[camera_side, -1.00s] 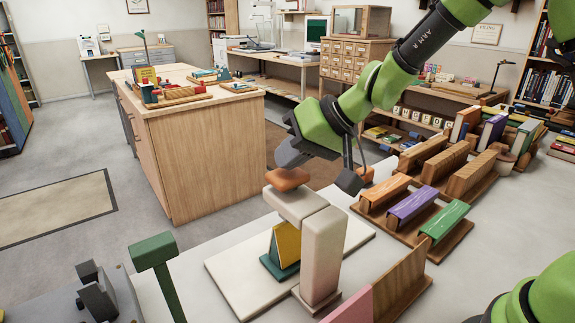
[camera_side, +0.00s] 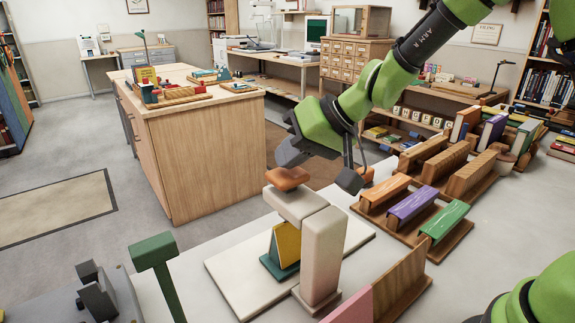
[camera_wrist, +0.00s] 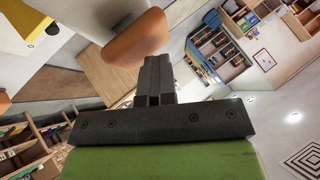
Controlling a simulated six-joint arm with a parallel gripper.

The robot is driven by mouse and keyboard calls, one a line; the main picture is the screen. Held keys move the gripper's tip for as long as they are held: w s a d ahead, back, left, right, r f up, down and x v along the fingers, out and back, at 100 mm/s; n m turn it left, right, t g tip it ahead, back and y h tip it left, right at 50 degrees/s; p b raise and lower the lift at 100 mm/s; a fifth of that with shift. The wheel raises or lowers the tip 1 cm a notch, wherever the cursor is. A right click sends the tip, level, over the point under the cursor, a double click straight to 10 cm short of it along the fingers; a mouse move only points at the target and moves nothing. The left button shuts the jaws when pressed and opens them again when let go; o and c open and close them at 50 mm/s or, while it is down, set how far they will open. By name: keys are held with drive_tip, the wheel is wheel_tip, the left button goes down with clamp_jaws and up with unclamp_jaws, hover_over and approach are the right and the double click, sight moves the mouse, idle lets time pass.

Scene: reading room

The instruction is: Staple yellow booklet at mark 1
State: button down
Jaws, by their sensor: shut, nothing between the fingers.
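The yellow booklet (camera_side: 288,243) sits tented on a teal support (camera_side: 272,267) under the head of a cream stapling post (camera_side: 322,255). An orange-brown pad (camera_side: 287,178) tops the stapler head. My gripper (camera_side: 318,172) is beside and just above this pad; I cannot tell if they touch. In the wrist view my gripper's fingers (camera_wrist: 154,75) are together and empty, close to the pad (camera_wrist: 136,38). The booklet also shows in the wrist view as a yellow corner (camera_wrist: 25,22) with a dark round mark. Which numbered mark is under the head cannot be read.
A wooden rack with orange, purple and green booklets (camera_side: 444,221) on saddles stands right of the stapler. A green post (camera_side: 154,252) rises at the front left. A pink panel (camera_side: 350,307) is at the front. The white base plate (camera_side: 225,272) has bare room on its left.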

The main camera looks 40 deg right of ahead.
sight(293, 172)
drive_tip(key=shift+r, duration=1.15)
drive_tip(key=shift+r, duration=2.55)
drive_tip(key=s+d+r+m+h, duration=0.1)
drive_tip(key=s+d, duration=0.2)
drive_tip(key=s, duration=0.8)
drive_tip(key=s+d+m+h, duration=0.1)
drive_tip(key=s+d+h, duration=0.1)
drive_tip(key=s, duration=0.9)
drive_tip(key=shift+s+d+r, duration=0.4)
drive_tip(key=shift+d, duration=0.5)
